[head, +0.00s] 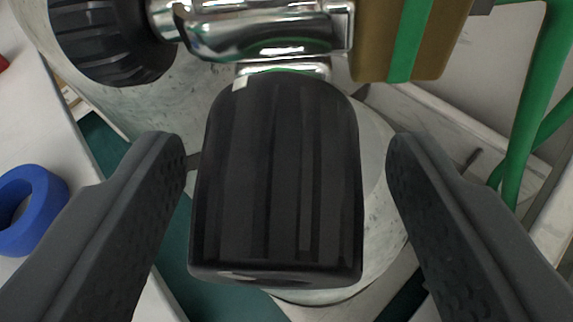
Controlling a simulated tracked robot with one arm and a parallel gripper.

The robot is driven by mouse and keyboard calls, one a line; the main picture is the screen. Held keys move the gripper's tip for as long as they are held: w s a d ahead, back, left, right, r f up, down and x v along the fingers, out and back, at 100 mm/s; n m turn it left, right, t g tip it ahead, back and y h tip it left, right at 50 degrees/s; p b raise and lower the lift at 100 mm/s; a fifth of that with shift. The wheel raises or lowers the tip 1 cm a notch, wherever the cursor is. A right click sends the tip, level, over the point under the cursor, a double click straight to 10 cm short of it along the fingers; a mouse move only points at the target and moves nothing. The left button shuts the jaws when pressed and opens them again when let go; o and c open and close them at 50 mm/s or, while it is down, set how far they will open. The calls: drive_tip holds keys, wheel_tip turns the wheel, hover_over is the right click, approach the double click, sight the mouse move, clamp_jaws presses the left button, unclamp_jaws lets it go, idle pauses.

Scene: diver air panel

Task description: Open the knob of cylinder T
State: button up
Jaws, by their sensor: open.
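A large black ribbed knob (276,185) fills the middle of the head view. It joins a chrome valve body (265,28) above it, on top of a pale grey cylinder (375,170). No letter T shows on the cylinder. A small pale mark shows at the knob's upper left edge. My gripper (288,150) is open, with one dark finger on each side of the knob. A gap shows between the knob and each finger. Most of the cylinder is hidden behind the knob.
A second black ribbed knob (110,40) sits at upper left on the same valve. A brown block with a green stripe (435,40) is at upper right. Green hoses (535,100) run down the right side. A blue ring (30,208) lies on a white surface at left.

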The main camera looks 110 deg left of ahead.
drive_tip(key=c, duration=1)
drive_tip(key=shift+n+t, duration=0.3)
drive_tip(key=n+t+b, duration=0.1)
drive_tip(key=n+b, duration=0.1)
drive_tip(key=shift+s+f+n+t, duration=0.1)
drive_tip(key=shift+n+t, duration=0.2)
drive_tip(key=shift+t, duration=0.1)
drive_tip(key=shift+n+t+y+b, duration=0.3)
drive_tip(key=shift+n+t+b, duration=0.4)
drive_tip(key=shift+n+b, duration=0.45)
drive_tip(key=shift+n+t+b, duration=0.6)
drive_tip(key=shift+n+b, duration=0.15)
drive_tip(key=shift+b, duration=0.2)
drive_tip(key=shift+a, duration=0.1)
